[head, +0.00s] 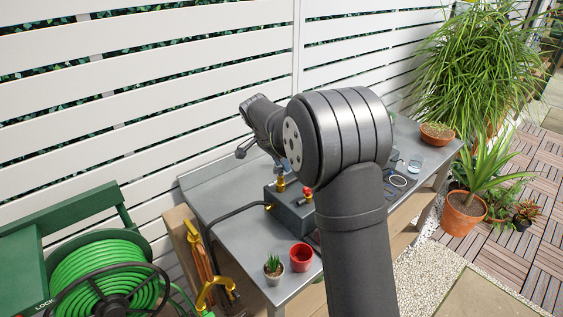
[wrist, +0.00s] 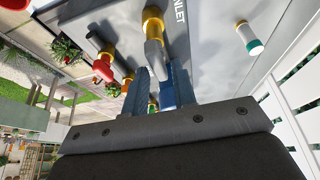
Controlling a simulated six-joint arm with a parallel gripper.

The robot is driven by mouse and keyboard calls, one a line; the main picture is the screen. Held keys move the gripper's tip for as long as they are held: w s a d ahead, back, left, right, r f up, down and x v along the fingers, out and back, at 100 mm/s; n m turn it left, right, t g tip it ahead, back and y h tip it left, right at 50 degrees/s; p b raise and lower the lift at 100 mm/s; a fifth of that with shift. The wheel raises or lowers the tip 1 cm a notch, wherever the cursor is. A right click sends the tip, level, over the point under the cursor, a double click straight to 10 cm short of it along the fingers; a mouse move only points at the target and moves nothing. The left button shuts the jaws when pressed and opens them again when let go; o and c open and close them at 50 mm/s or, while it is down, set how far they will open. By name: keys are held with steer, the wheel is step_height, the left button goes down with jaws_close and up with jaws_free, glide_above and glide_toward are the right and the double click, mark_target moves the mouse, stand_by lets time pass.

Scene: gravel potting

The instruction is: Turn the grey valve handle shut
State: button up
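The grey valve handle (wrist: 154,52) shows in the wrist view below a brass fitting (wrist: 152,17), beside the word INLET on a grey box. My gripper (wrist: 161,92) has its two fingers apart, and the handle's lower end lies in line with the gap between them. I cannot tell whether either finger touches it. A blue part (wrist: 168,90) also shows in the gap. In the head view the box (head: 291,215) stands on the bench with a brass fitting (head: 281,184) on top. My arm hides the grey handle there, and most of my gripper.
A red knob (head: 307,191) is on the box, and a black hose runs from its left side. A red pot (head: 301,257) and a small succulent (head: 273,268) stand at the bench's front. A white slatted fence (head: 150,90) is close behind.

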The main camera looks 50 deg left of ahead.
steer(key=shift+o, duration=0.5)
steer(key=shift+r, duration=0.1)
steer(key=shift+s+r, duration=0.1)
steer(key=shift+r, duration=0.1)
steer(key=v, duration=1.6)
steer(key=shift+s+r, duration=0.25)
steer(key=shift+r, duration=0.1)
steer(key=x, duration=1.7)
steer(key=shift+w+f, duration=0.2)
